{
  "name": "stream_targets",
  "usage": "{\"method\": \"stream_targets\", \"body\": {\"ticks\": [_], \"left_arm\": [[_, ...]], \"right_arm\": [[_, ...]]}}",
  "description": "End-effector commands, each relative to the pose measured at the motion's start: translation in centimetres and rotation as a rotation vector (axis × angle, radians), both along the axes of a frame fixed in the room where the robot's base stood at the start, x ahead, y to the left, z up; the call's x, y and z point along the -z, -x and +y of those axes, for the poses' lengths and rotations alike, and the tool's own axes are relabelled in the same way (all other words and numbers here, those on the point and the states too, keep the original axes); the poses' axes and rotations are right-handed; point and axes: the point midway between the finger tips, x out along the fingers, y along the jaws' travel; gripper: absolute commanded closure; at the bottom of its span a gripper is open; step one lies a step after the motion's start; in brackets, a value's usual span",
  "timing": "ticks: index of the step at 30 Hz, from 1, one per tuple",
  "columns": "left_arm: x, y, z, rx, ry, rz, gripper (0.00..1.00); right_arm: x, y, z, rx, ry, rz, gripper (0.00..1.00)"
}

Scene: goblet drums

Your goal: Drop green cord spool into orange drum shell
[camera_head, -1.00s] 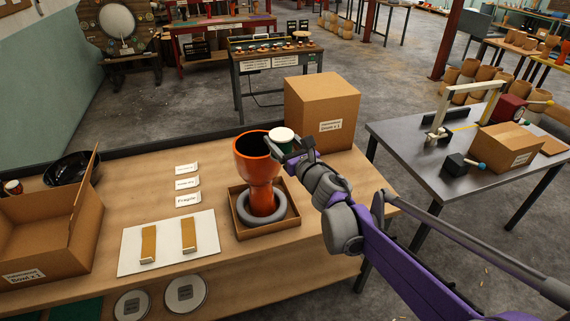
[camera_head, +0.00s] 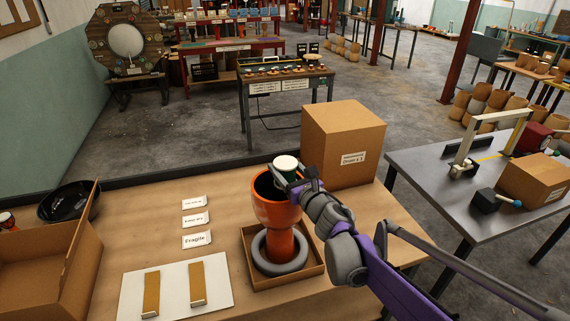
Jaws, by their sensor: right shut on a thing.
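The orange drum shell (camera_head: 279,211) stands upright, its narrow end inside a grey ring (camera_head: 258,250) in a shallow cardboard tray (camera_head: 318,262). Its wide dark mouth faces up. My right gripper (camera_head: 292,178) is shut on the green cord spool (camera_head: 287,173), which has a pale top and a green side. The spool is at the mouth of the shell, over its opening; its lower part is partly hidden, so I cannot tell how deep it sits. My left gripper is not in view.
A closed cardboard box (camera_head: 343,140) stands behind and right of the shell. An open box (camera_head: 50,262) and a black bowl (camera_head: 68,201) are at the left. Labels (camera_head: 196,219) and a white board with two tan strips (camera_head: 175,288) lie between.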

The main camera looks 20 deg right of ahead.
Motion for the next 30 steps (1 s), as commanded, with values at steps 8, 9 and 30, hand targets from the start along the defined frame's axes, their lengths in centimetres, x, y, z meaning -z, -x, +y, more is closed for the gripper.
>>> {"method": "stream_targets", "body": {"ticks": [8,9,30], "left_arm": [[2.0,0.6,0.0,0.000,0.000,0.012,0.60],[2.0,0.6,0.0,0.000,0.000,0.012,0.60],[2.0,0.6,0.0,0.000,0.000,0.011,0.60]], "right_arm": [[2.7,0.0,0.0,-0.001,-0.001,0.001,0.93],[2.7,0.0,0.0,-0.001,0.000,0.000,0.93],[2.6,0.3,-0.1,0.000,-0.001,0.000,0.00]]}}
